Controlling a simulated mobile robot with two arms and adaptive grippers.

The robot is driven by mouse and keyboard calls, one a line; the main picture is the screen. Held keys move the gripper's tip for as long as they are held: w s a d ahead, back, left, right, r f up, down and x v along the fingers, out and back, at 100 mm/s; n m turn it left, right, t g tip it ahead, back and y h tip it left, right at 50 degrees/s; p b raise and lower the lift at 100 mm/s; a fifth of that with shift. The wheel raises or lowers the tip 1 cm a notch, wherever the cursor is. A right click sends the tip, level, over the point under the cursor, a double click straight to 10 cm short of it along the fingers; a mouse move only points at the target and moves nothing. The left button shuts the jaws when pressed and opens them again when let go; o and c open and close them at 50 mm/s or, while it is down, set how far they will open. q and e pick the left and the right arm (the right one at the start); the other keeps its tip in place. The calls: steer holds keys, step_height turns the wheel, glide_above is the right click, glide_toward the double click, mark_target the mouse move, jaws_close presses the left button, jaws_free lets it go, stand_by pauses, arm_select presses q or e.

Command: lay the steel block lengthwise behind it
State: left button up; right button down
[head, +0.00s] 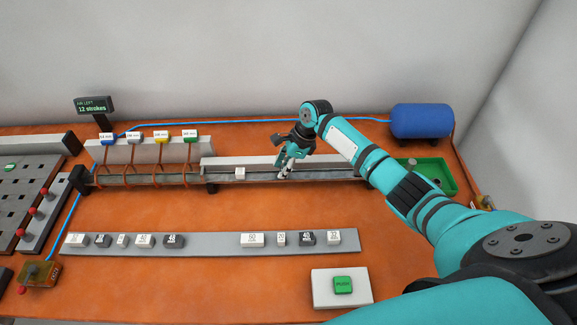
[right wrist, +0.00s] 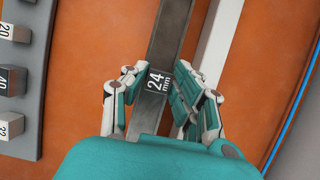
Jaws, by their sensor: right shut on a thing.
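My right gripper (head: 284,172) is shut on a small dark block (right wrist: 158,80) marked "24 mm", between its fingers in the right wrist view. The block is at the long grey channel (head: 330,173); I cannot tell whether it rests on the channel floor or is just above it. A light block (head: 240,173) stands in the channel to the left of my gripper, apart from it. In the head view the fingers hide most of the held block. My left gripper is not in view.
Several labelled blocks stand on a grey strip (head: 210,244) in front. Wire coils (head: 145,173) surround the channel's left part. A green tray (head: 440,168) and a blue tank (head: 422,120) are at right. A green push button (head: 343,285) is at the front.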

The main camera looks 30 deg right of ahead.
steer(key=shift+w+a, duration=0.15)
steer(key=shift+a, duration=0.25)
steer(key=shift+f+p, duration=0.15)
steer(key=shift+p, duration=0.4)
stand_by(0.4)
steer(key=c, duration=1)
jaws_free()
steer(key=shift+o, duration=0.2)
steer(key=v, duration=1.2)
steer(key=shift+a, duration=0.1)
